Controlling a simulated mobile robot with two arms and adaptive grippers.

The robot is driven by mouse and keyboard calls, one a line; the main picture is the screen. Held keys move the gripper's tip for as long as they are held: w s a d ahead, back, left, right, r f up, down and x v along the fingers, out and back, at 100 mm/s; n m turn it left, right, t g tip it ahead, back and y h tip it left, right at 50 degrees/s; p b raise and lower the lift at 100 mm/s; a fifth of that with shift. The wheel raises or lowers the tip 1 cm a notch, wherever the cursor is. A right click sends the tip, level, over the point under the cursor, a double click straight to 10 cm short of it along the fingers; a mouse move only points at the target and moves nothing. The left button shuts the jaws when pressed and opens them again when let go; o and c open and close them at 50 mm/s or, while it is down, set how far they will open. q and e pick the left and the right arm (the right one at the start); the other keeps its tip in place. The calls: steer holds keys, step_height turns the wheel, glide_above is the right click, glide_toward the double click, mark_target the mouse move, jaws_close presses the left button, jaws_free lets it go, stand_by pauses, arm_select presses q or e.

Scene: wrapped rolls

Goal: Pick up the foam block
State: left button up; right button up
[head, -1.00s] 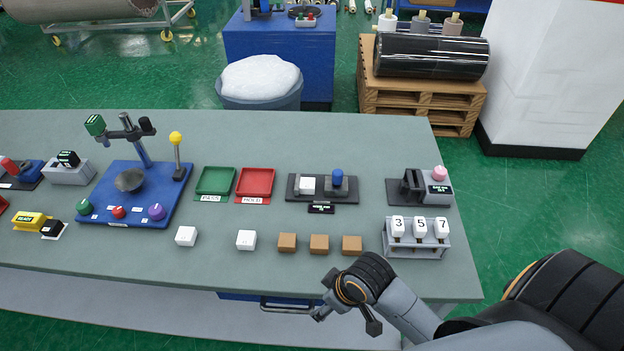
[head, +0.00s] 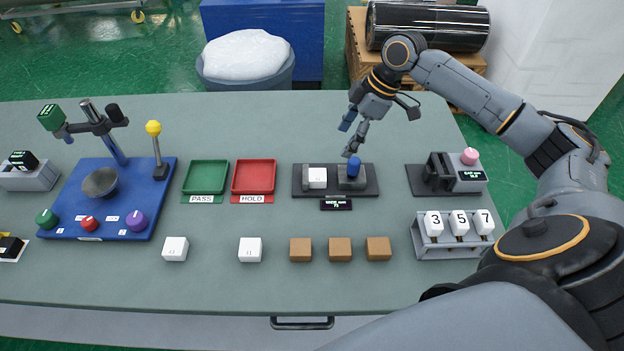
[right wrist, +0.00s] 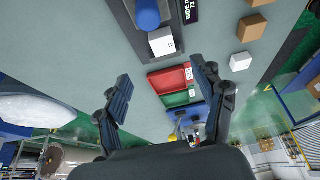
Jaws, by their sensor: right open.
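Which block is the foam one I cannot tell. A white block (head: 317,178) sits on the black fixture (head: 333,193), left of its blue knob (head: 354,168); the block also shows in the right wrist view (right wrist: 161,43). Two more white blocks (head: 175,249) (head: 250,250) and three brown blocks (head: 301,250) (head: 340,249) (head: 378,249) stand in the front row. My right gripper (head: 350,138) is open and empty, just behind the fixture near the blue knob. Its spread fingers also show in the right wrist view (right wrist: 160,76). My left gripper is out of view.
A green PASS tray (head: 206,164) and red HOLD tray (head: 253,164) lie left of the fixture. A blue-based stand (head: 65,213) is further left. A numbered rack (head: 448,249) and a dark device with a pink knob (head: 469,157) stand right. The back of the table is clear.

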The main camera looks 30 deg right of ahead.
mark_target(319, 174)
steer(key=p+x, duration=0.1)
steer(key=x, duration=0.6)
steer(key=shift+a+f+p, duration=0.2)
steer(key=shift+f+p, duration=0.1)
steer(key=shift+f, duration=0.05)
steer(key=shift+w+a+f, duration=0.15)
steer(key=shift+a+f, duration=0.1)
steer(key=shift+f, duration=0.15)
steer(key=p+x, duration=0.1)
steer(key=x, duration=0.1)
steer(key=p+x, duration=0.1)
steer(key=x, duration=0.1)
steer(key=shift+w+a+f, duration=0.15)
steer(key=shift+a+f, duration=0.1)
steer(key=shift+a, duration=0.1)
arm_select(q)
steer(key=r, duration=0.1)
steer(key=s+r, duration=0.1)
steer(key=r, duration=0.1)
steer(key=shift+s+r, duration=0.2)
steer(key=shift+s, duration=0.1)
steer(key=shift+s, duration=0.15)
arm_select(e)
steer(key=c, duration=1)
